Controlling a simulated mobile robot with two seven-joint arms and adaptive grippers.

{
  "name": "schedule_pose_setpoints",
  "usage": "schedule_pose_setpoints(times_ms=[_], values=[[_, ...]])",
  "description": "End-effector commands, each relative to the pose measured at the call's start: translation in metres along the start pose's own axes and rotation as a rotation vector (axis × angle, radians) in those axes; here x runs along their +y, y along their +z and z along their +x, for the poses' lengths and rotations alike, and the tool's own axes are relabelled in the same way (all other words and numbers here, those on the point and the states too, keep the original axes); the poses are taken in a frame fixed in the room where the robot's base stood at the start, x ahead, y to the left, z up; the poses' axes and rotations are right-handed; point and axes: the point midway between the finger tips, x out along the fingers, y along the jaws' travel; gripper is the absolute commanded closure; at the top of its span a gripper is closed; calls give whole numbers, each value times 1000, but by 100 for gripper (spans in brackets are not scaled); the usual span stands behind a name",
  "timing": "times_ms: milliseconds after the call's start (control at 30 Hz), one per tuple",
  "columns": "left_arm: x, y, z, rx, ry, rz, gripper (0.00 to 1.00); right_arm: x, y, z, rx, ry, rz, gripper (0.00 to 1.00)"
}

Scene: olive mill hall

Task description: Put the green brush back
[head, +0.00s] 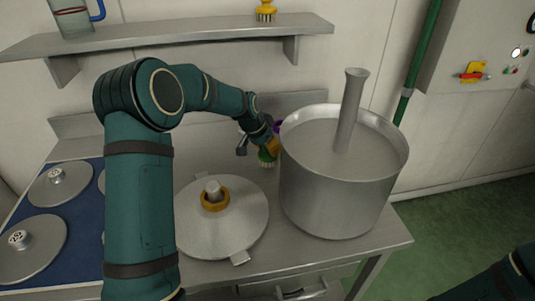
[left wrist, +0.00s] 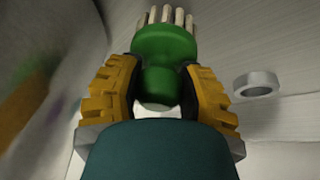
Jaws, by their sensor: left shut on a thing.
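The green brush (left wrist: 165,50) has a rounded green head, a short neck and pale bristles. In the left wrist view my left gripper (left wrist: 160,88) is shut around its neck, with a yellow-padded finger on each side. I cannot tell whether the brush touches the worktop. My right gripper is out of view; only part of that arm shows at the lower right.
A large steel pot (head: 335,190) with an upright tube stands close right of the left gripper. A steel lid (head: 235,230) with an orange ring lies in front. A wall shelf (head: 170,42) above holds a yellow brush (head: 266,10) and a blue-handled steel jug (head: 73,18). Round discs lie on a blue mat (head: 85,210).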

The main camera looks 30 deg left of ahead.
Motion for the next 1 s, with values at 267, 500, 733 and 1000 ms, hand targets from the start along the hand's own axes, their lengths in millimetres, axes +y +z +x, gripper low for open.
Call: schedule_pose_setpoints(times_ms=[267, 500, 733, 1000], values=[[-2, 8, 18, 1, -1, -1, 100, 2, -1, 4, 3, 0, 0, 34], [-2, 9, 21, 0, 0, -1, 56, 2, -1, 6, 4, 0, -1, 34], [-2, 9, 20, 0, 0, -1, 31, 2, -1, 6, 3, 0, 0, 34], [-2, 7, 13, 2, -1, -1, 31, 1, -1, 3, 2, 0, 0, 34]])
